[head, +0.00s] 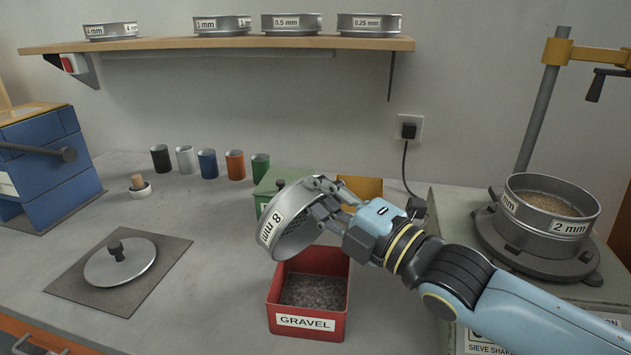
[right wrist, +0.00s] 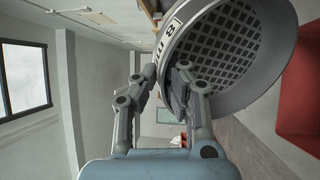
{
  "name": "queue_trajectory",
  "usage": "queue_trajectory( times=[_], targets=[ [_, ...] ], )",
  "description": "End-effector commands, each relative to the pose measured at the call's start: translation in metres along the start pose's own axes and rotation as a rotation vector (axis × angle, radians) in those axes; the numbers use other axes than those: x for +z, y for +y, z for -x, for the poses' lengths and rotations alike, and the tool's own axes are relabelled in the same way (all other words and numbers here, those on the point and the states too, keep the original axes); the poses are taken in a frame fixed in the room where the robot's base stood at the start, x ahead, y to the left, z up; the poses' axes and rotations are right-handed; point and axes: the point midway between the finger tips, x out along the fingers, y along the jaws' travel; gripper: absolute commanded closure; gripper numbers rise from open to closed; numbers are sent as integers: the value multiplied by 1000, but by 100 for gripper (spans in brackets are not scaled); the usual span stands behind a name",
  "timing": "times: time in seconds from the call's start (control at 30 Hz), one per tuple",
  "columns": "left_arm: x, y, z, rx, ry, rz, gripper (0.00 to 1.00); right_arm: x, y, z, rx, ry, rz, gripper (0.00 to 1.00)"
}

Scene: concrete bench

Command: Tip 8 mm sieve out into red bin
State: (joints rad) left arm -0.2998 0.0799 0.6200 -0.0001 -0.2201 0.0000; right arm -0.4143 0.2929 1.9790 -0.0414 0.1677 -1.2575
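The 8 mm sieve (head: 292,222) is a round metal sieve with a label on its rim. It is tilted steeply on its side above the red bin (head: 308,323), which is labelled GRAVEL and has grey gravel (head: 313,291) inside. My right gripper (head: 325,196) is shut on the sieve's rim and holds it up from the right. In the right wrist view the fingers (right wrist: 160,82) close on the wall of the sieve (right wrist: 225,50), and its mesh looks empty of stones there. The red bin (right wrist: 302,85) shows at the right edge. My left gripper is not in view.
A green bin (head: 272,183) and a yellow bin (head: 362,187) stand behind the sieve. The sieve shaker with a 2 mm sieve (head: 550,208) is at right. A metal lid (head: 120,262) lies on a dark mat at left. Several coloured cups stand along the back.

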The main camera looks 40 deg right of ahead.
Motion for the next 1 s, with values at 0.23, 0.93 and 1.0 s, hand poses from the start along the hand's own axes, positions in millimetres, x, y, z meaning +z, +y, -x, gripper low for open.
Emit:
queue_trajectory(
  times=[0.23,0.93,1.0],
  targets=[
    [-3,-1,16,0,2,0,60,0,3,3,25,0,0,100],
    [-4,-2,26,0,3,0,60,-2,-4,22,130,2,0,100],
    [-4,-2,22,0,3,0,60,-2,-4,25,151,1,0,100]
  ],
)
